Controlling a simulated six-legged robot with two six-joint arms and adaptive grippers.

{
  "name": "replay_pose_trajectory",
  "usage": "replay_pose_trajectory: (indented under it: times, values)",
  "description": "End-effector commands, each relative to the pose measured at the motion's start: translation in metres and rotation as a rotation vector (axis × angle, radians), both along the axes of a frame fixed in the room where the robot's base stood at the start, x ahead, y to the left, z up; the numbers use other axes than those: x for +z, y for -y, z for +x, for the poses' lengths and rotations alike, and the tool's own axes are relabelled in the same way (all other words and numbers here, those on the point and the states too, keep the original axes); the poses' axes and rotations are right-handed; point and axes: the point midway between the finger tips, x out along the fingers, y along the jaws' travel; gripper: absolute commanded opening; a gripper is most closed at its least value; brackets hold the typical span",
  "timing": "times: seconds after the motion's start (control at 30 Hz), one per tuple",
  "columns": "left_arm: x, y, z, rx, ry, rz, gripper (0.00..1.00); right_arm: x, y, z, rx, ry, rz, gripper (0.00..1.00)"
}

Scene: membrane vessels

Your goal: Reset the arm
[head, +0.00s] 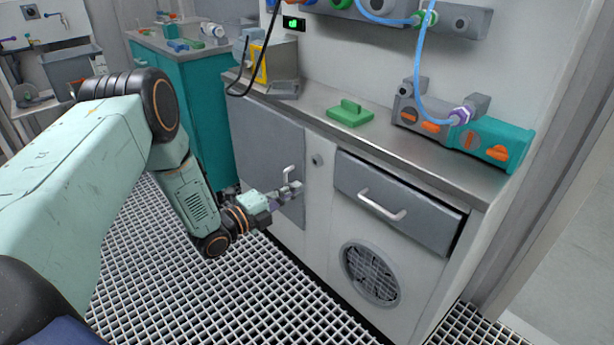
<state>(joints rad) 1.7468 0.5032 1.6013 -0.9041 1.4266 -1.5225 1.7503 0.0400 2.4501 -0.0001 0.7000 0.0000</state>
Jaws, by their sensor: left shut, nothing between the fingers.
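My left arm (85,165) comes in from the left and bends down at the elbow. My left gripper (294,188) is shut and empty, low in front of the grey cabinet door (262,140). Its fingertips are close to the door's small handle (288,172); I cannot tell whether they touch it. My right gripper is not in view.
A steel counter (390,145) carries a green block (350,113) and a grey and teal unit with orange knobs (490,141). Below are a drawer with a handle (382,206) and a round vent (370,273). The grated floor (200,300) is clear.

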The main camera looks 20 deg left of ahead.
Motion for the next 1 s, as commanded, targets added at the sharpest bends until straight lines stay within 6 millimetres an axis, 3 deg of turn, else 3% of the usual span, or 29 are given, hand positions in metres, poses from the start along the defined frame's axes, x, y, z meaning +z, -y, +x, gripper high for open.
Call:
replay_pose_trajectory:
  times: [0.23,0.37,0.47,0.57,0.67,0.8,1.0]
  values:
    - [-0.001,-0.001,-0.004,0.0,-0.009,-0.018,0.0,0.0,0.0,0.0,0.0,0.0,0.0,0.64]
    - [-0.01,-0.005,-0.003,0.023,-0.101,-0.137,0.0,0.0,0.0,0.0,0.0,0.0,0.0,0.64]
    - [-0.036,-0.012,-0.013,0.115,-0.282,-0.328,0.0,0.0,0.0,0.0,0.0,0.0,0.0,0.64]
    - [-0.07,-0.007,-0.036,0.238,-0.496,-0.543,0.0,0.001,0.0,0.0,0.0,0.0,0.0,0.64]
    - [-0.104,0.006,-0.071,0.389,-0.716,-0.75,0.0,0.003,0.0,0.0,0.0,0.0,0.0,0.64]
    - [-0.145,0.032,-0.145,0.669,-1.019,-1.009,0.0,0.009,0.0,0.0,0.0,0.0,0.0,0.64]
    - [-0.165,0.063,-0.27,1.127,-1.315,-1.199,0.0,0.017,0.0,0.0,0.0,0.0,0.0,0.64]
